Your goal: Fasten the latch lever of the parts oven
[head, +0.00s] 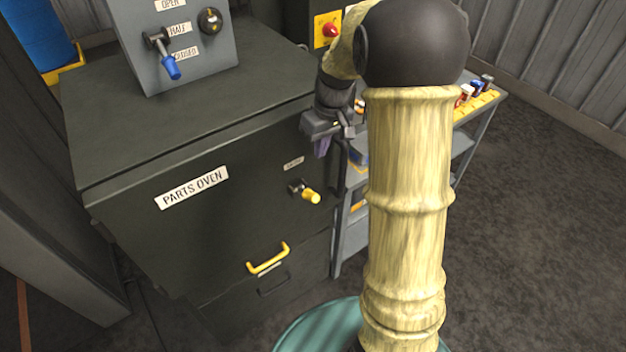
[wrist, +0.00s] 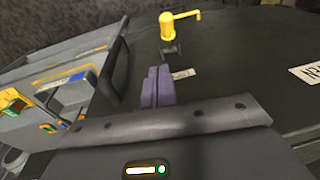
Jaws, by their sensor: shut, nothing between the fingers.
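The dark parts oven (head: 140,230) stands at the left in the head view, with its name label on the front. Its latch lever (head: 311,196) has a dark pivot and a yellow grip, which points right and slightly down. In the wrist view the lever (wrist: 167,29) is beyond the fingertips, grip toward the top. My gripper (head: 322,147) is shut and empty, above and slightly right of the lever near the oven's upper right front edge, apart from the lever. Its purple fingers (wrist: 157,88) are together in the wrist view.
A yellow handle (head: 268,260) sits low on the oven front. A grey control box (head: 190,70) with a blue-gripped lever stands on top. A grey shelf cart (head: 465,135) is close on the right. A teal round surface (head: 315,330) is at the bottom.

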